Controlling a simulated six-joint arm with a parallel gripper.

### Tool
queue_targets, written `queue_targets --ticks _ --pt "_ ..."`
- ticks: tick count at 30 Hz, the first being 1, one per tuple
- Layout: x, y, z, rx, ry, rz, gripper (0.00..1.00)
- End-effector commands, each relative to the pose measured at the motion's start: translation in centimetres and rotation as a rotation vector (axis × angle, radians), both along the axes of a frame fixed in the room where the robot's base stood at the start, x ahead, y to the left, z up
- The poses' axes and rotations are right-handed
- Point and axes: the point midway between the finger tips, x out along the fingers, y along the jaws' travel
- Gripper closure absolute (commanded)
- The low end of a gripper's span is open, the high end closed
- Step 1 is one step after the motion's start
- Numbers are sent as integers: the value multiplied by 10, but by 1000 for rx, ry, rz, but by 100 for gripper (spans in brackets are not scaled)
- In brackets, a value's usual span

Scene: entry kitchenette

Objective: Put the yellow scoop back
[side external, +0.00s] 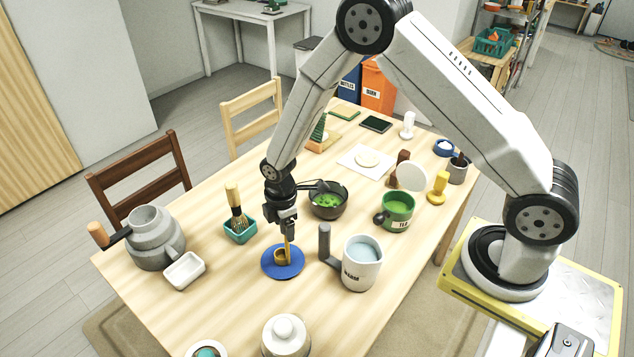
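The yellow scoop (281,257) is at the blue round plate (297,269) near the middle of the table, its handle upright. My gripper (289,233) points straight down above the plate, and its fingers look closed around the top of the handle. The scoop's cup is low over the plate; I cannot tell whether it touches. The fingers hide the handle's upper end.
A grey-handled white mug (361,266) stands close right of the plate. A teal pot with a brush (240,231) is to the left. A dark bowl with green contents (328,206) and a green mug (397,212) stand behind.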

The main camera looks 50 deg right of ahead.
Motion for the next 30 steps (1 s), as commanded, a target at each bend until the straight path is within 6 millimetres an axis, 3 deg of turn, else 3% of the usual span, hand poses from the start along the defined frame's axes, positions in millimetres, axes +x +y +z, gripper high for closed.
queue_targets --ticks 13,30 --pt "0 0 10 0 1 0 27" --pt "1 -2 69 0 0 0 27"
